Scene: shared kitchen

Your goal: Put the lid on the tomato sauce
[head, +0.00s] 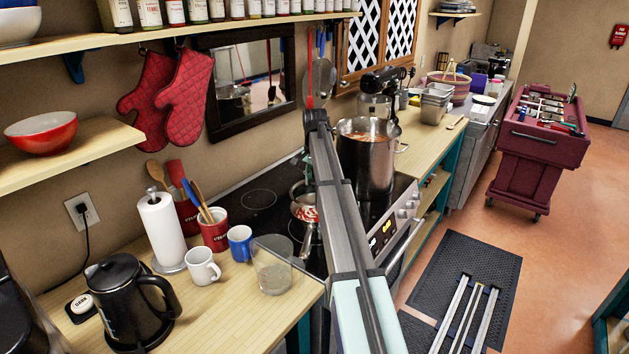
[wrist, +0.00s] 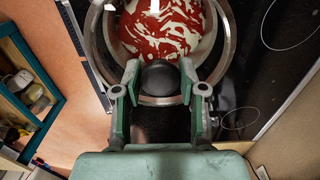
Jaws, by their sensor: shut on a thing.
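In the wrist view, my gripper (wrist: 160,82) is shut on the black knob of the lid (wrist: 160,77). Red and white contents (wrist: 165,25) show inside a round rim in the wrist view. I cannot tell whether the lid touches the pot.
A small saucepan (head: 303,211) with red and white on top sits on the stove, nearer. A counter (head: 235,300) holds mugs, a clear container (head: 272,270), a paper towel roll and a black kettle (head: 125,300). Metal containers (head: 435,103) stand beyond the pot.

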